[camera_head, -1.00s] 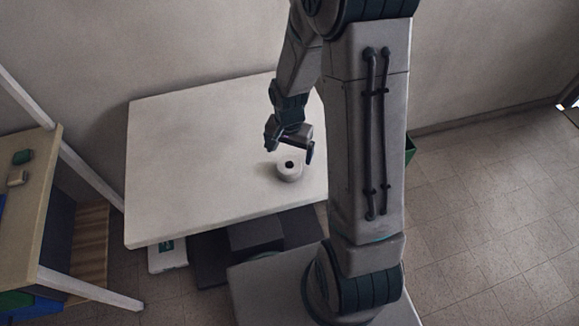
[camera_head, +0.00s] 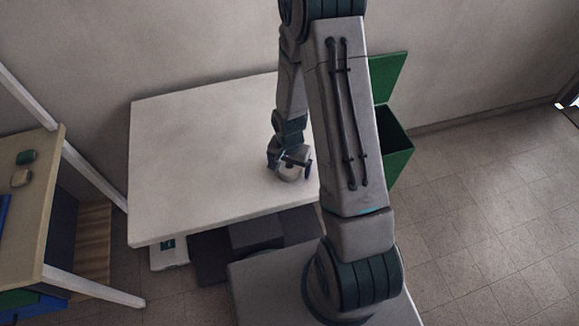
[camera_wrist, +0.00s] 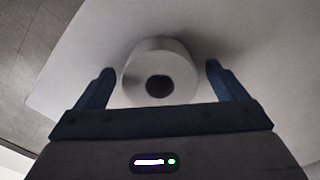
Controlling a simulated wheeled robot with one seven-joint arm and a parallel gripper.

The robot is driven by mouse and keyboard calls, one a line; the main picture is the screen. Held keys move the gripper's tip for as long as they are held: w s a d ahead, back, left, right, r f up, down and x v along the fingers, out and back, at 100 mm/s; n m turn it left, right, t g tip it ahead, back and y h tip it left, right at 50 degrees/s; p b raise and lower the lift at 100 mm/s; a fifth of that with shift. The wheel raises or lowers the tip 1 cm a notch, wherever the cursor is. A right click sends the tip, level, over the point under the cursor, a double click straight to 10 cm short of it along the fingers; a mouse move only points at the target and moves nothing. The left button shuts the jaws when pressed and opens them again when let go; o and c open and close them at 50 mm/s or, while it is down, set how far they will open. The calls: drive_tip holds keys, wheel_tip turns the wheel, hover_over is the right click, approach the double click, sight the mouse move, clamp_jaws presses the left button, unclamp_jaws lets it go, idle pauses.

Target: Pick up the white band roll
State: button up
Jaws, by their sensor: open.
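The white band roll (camera_wrist: 150,62) stands on the white table (camera_head: 190,150), with its dark round hole facing the wrist camera. In the head view the roll (camera_head: 289,175) is partly hidden under my gripper (camera_head: 291,168). In the wrist view my gripper (camera_wrist: 158,80) is open, with one blue finger on each side of the roll. A gap shows between the roll and each finger, the right one looking wider. I cannot tell how far down the fingers reach beside the roll.
A green bin (camera_head: 397,150) stands right of the table, partly behind my arm. A wooden shelf (camera_head: 40,190) with two small objects is at the left. The table's left part is clear. A white box (camera_head: 168,256) lies under the front edge.

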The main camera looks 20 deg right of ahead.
drive_tip(key=c, duration=1.1)
